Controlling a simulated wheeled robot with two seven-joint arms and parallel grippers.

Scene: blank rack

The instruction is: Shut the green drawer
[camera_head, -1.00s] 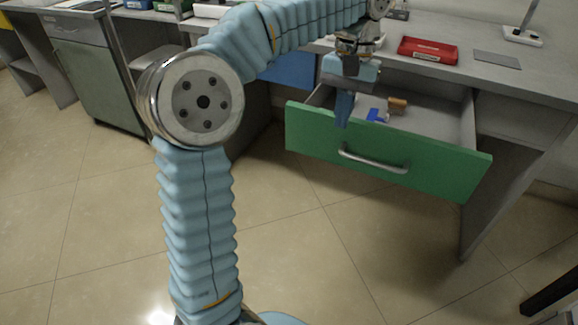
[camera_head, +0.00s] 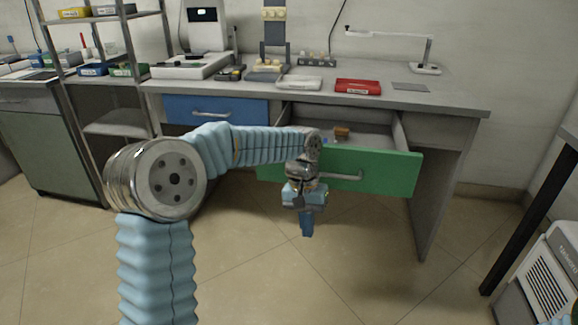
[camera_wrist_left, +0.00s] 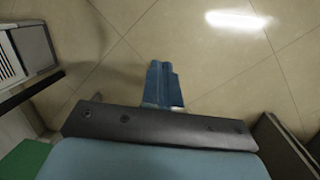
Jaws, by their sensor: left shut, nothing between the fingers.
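The green drawer (camera_head: 385,171) stands pulled out of the grey desk, right of the blue drawer. Its front has a metal handle (camera_head: 346,176). A small brown block (camera_head: 342,132) and a bit of something blue show inside it. My left gripper (camera_head: 307,228) is shut and empty, pointing down in front of the drawer front, near the handle's left end. My forearm and wrist cover the left part of the drawer. In the left wrist view the shut fingers (camera_wrist_left: 162,88) point at the floor, and a green corner (camera_wrist_left: 24,160) shows at lower left. My right gripper is out of view.
The blue drawer (camera_head: 215,110) is shut. On the desktop (camera_head: 455,100) are a red tray (camera_head: 358,87), a lamp (camera_head: 425,68) and lab devices. A white cabinet (camera_head: 545,270) and dark table leg stand at right. The floor before the drawer is clear.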

